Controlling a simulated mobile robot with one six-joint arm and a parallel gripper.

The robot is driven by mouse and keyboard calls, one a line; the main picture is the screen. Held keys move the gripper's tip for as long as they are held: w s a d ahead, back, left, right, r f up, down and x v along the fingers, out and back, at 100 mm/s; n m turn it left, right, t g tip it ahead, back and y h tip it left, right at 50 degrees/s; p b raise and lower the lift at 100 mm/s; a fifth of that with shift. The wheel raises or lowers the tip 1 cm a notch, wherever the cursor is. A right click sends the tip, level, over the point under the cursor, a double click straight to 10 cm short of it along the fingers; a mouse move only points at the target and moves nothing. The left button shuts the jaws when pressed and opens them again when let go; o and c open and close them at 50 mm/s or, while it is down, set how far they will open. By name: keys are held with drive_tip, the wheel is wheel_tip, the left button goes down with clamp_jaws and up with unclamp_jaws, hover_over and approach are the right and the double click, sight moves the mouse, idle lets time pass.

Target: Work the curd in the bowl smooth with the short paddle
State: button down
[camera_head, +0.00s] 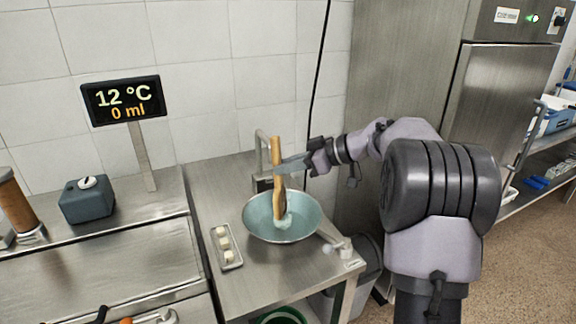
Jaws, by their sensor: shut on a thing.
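A wide pale teal bowl (258,226) stands on the steel table. My gripper (280,165) comes in from the right and is shut on the wooden short paddle (278,198). The paddle is nearly upright, with its lower end inside the bowl. A small pale whitish-blue lump, likely the curd (287,222), shows at the paddle's lower end. How smooth the curd is cannot be told at this size.
A small tray (232,262) with several pale pieces lies left of the bowl. A metal tap (262,150) stands behind the bowl. A display (123,100) on a post reads 12 °C and 0 ml. A dark box (87,203) stands on the left counter. A steel cabinet stands behind my arm.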

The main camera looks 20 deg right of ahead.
sight(277, 137)
drive_tip(key=shift+r+p, duration=1.9)
drive_tip(key=shift+r, duration=2.6)
wheel_tip(277, 137, down, 8)
drive_tip(key=b, duration=0.3)
drive_tip(key=shift+w+d+f+b, duration=0.15)
drive_tip(key=shift+w+d+b, duration=0.1)
drive_tip(key=shift+w+b, duration=0.1)
drive_tip(key=shift+f, duration=0.3)
